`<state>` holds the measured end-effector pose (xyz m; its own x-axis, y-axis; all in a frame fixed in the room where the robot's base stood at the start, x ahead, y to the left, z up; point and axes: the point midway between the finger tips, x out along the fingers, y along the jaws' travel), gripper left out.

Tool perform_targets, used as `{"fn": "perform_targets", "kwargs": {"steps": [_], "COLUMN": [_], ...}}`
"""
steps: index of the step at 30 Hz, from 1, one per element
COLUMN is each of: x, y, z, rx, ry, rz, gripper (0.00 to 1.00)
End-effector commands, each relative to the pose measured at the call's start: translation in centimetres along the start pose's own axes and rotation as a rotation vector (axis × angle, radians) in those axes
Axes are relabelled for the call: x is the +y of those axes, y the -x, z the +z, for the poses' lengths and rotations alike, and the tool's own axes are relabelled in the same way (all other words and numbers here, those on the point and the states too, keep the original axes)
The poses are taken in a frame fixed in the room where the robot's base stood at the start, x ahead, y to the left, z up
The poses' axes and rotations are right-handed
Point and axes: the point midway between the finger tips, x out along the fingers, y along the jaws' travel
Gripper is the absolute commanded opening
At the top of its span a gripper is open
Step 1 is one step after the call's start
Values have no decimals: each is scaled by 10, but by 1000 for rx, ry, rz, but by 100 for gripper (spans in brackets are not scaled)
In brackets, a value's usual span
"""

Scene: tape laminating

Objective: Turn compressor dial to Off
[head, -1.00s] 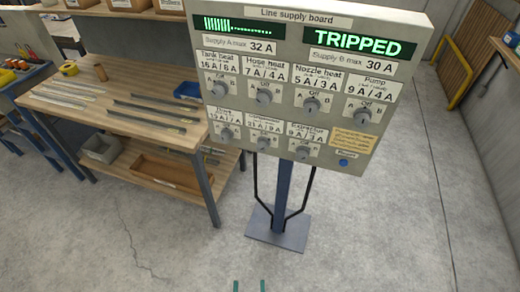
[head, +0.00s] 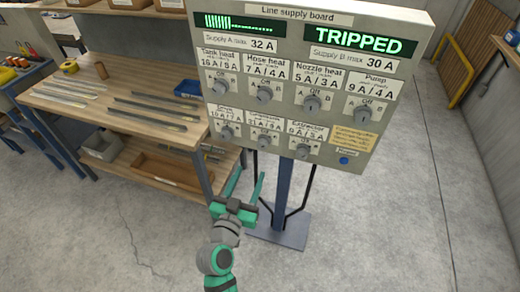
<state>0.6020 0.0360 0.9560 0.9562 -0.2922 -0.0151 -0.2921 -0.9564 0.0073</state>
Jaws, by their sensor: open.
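The line supply board (head: 300,15) stands upright on a post and faces me. The compressor dial (head: 263,140) is a grey knob, the middle one in the lower row, under a small white label with Off above it. The label is blurred, and I cannot tell which mark the knob points to. My gripper (head: 250,172) is open and empty. Its two green fingers point up toward the board, and in the picture their tips show just below the compressor dial, apart from it.
Other dials sit close by: the extractor dial (head: 303,149) to the right, another lower dial (head: 227,132) to the left, and a row above. The right display (head: 359,40) reads TRIPPED. A blue button (head: 344,160) is at lower right. A wooden workbench (head: 90,105) stands left.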

Motion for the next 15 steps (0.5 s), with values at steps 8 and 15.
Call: {"fn": "perform_targets", "kwargs": {"steps": [8,15], "x": [0,1], "y": [-21,-62], "z": [-11,-12], "rx": [17,17], "ry": [-8,-8], "rz": [21,21], "gripper": [48,48]}}
